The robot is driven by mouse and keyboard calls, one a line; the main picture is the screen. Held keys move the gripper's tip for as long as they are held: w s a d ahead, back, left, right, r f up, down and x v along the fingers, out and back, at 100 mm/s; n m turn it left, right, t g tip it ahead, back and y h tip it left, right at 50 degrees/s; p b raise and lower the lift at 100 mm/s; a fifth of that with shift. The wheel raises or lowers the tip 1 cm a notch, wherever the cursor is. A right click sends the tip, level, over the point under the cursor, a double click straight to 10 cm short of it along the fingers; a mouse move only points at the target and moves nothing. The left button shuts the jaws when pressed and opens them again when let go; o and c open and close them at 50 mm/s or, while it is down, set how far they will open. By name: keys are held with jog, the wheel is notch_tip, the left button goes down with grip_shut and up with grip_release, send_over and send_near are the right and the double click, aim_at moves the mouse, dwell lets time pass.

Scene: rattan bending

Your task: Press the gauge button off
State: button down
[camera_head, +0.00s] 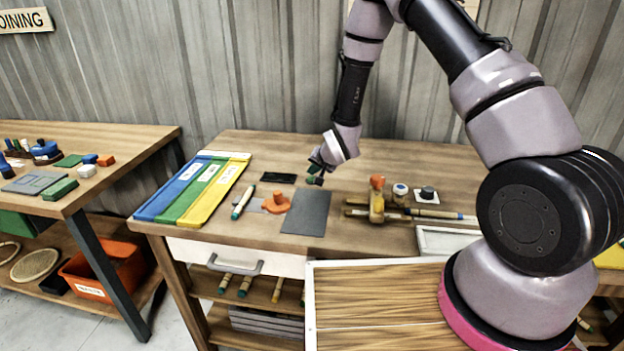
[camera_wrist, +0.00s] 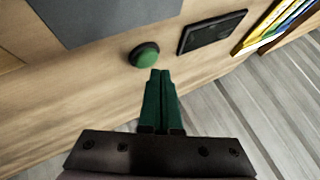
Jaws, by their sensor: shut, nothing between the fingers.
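The gauge button is a green dome on a dark base; in the wrist view the green button (camera_wrist: 144,54) lies just beyond my fingertips, slightly left of them. My gripper (camera_wrist: 160,73) has dark green fingers held together, with nothing between them. A thin dark panel (camera_wrist: 212,31), likely the gauge, lies right of the button. In the head view my gripper (camera_head: 315,176) is low over the workbench, and the button is hard to tell apart from the fingers there. The dark panel (camera_head: 279,178) lies to its left. I cannot tell whether the fingertips touch the button.
A dark grey mat (camera_head: 307,212) lies in front of my gripper. An orange piece (camera_head: 277,203) and blue, green and yellow strips (camera_head: 195,190) lie to the left. An orange-topped clamp (camera_head: 377,200) with rods stands to the right. The bench's back edge meets a corrugated wall (camera_head: 250,70).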

jog(key=shift+r, duration=2.6)
jog(key=shift+d+r, duration=0.1)
jog(key=shift+r, duration=0.15)
jog(key=s+d+r+h, duration=0.15)
jog(key=d+r, duration=0.25)
jog(key=r, duration=0.4)
jog(key=s+d+r, duration=0.3)
jog(key=d+r, duration=0.2)
jog(key=r, duration=0.3)
jog(key=s+d+r, duration=0.2)
jog(key=d+r, duration=0.2)
jog(key=r, duration=0.4)
jog(key=s+d+r, duration=0.3)
jog(key=s+r, duration=0.1)
jog(key=s, duration=0.4)
jog(key=s+d+r, duration=0.2)
jog(key=s+r, duration=0.1)
jog(key=s, duration=0.6)
jog(key=s+d+r+g, duration=0.1)
jog(key=s+d+r, duration=0.2)
jog(key=s, duration=0.5)
jog(key=shift+s+d+r, duration=0.35)
jog(key=shift+s+r, duration=0.05)
jog(key=shift+r, duration=0.45)
